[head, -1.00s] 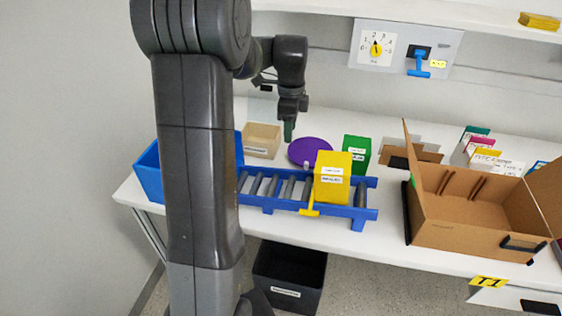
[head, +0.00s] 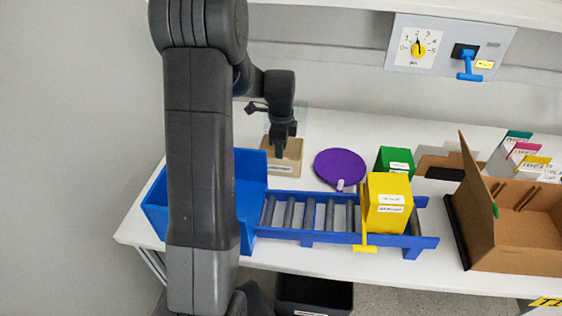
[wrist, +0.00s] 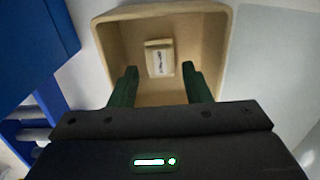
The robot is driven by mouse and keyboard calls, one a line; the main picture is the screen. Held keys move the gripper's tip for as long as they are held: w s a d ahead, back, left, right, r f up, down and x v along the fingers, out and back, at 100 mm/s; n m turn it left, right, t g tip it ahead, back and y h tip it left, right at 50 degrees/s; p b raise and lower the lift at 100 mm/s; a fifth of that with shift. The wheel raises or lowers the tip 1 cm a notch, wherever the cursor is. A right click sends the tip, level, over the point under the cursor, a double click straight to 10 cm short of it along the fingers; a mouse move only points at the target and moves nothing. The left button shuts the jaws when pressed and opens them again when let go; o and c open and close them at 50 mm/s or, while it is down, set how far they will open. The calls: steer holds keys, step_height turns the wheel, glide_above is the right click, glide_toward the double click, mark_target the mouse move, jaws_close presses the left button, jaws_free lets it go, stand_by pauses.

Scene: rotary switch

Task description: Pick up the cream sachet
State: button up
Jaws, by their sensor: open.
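The cream sachet (wrist: 159,58) lies inside a beige open bin (wrist: 104,40), near the middle of its floor, with a dark printed label on it. In the wrist view my gripper (wrist: 158,78) is open, its two green fingers apart, with the sachet showing between and beyond their tips. The fingers hold nothing. In the head view my gripper (head: 280,150) is over the beige bin (head: 290,168), pointing down. The sachet is hidden in the head view.
A blue bin (head: 252,205) stands left of the beige bin. A roller conveyor (head: 310,232) with a yellow box (head: 386,210) runs in front. A purple disc (head: 340,167) lies to the right. A cardboard box (head: 510,228) stands far right.

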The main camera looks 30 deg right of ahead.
steer(key=shift+f, duration=1.6)
steer(key=c, duration=0.7)
steer(key=shift+c, duration=0.2)
steer(key=shift+r, duration=0.15)
